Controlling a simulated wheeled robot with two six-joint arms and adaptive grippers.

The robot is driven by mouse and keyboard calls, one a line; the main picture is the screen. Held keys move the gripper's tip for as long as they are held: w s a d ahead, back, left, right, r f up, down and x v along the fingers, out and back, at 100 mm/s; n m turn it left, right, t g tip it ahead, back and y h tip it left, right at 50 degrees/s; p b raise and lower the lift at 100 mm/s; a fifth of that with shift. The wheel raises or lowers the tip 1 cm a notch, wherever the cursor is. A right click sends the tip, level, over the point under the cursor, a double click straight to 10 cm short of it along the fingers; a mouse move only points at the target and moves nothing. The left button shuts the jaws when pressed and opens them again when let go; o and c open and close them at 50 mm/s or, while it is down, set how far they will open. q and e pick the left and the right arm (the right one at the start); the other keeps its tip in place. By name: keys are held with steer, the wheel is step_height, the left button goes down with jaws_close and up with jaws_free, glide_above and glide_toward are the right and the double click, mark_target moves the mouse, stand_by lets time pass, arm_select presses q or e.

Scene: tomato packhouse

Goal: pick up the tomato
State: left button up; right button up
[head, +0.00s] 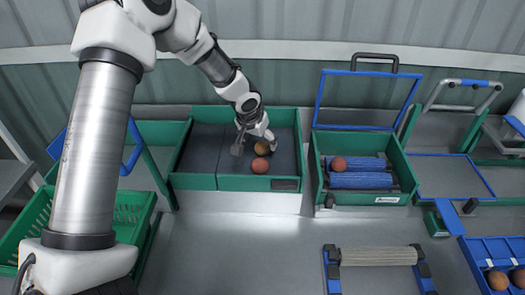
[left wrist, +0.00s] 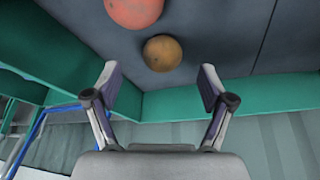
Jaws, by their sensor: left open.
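A brownish-orange tomato (head: 262,147) lies in a green-walled bin with a dark floor. A redder tomato (head: 260,165) lies close to it, nearer the bin's front wall. My left gripper (head: 256,152) is open and empty inside the bin, with its fingers to either side of the brownish tomato in the head view. In the left wrist view the brownish tomato (left wrist: 162,53) shows just beyond the gap between the open fingertips (left wrist: 158,80). The redder tomato (left wrist: 134,10) is cut off by that view's top edge. My right gripper is not in view.
The green bin (head: 193,181) has walls close around the gripper. To its right, another green bin (head: 365,199) holds a tomato (head: 339,163) on blue rollers. A blue tray (head: 472,262) at lower right holds more round fruit. A green crate (head: 130,212) stands at left.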

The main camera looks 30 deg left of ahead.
mark_target(261, 145)
arm_select(q)
steer(key=f+p, duration=0.1)
steer(key=w+p, duration=0.1)
steer(key=p, duration=0.1)
steer(key=shift+w+a+f, duration=0.15)
steer(key=shift+a+f, duration=0.05)
steer(key=shift+f, duration=0.2)
steer(key=x, duration=0.2)
steer(key=shift+w+f+p, duration=0.2)
steer(key=shift+f+p, duration=0.1)
steer(key=shift+f, duration=0.05)
steer(key=shift+w+a+f, duration=0.1)
steer(key=shift+f, duration=0.15)
steer(key=shift+r, duration=0.2)
steer(key=c, duration=0.9)
